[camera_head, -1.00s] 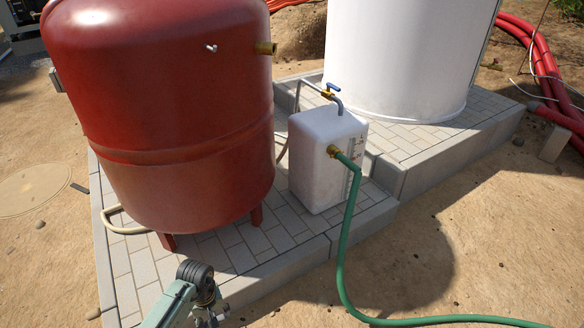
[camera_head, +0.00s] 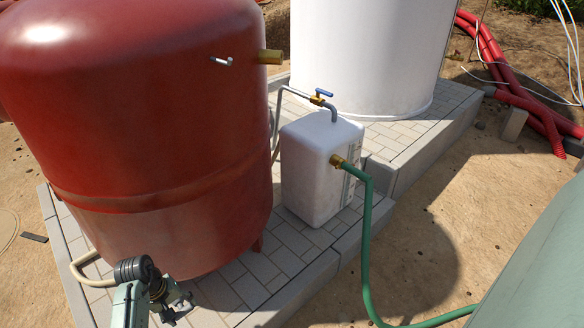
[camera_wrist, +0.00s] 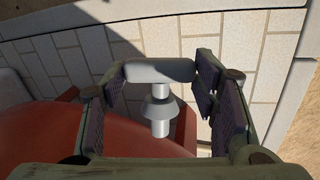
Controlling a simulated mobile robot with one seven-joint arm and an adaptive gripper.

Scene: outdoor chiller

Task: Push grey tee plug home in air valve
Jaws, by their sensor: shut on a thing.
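My gripper (camera_wrist: 160,85) is shut on the grey tee plug (camera_wrist: 160,71), with the pads at either end of its crossbar. The plug's stem, with a wider cone-shaped collar, points toward the bottom of the wrist view. In the head view my gripper (camera_head: 176,304) is low at the left, in front of the red tank (camera_head: 150,120); the plug is too small to make out there. A small silver fitting (camera_head: 221,61) sticks out high on the tank's side, well above my gripper. I cannot tell whether it is the air valve.
A brass stub (camera_head: 270,57) is beside the silver fitting. A white tank (camera_head: 365,50) is behind. A pale green surface (camera_head: 540,265) fills the lower right.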

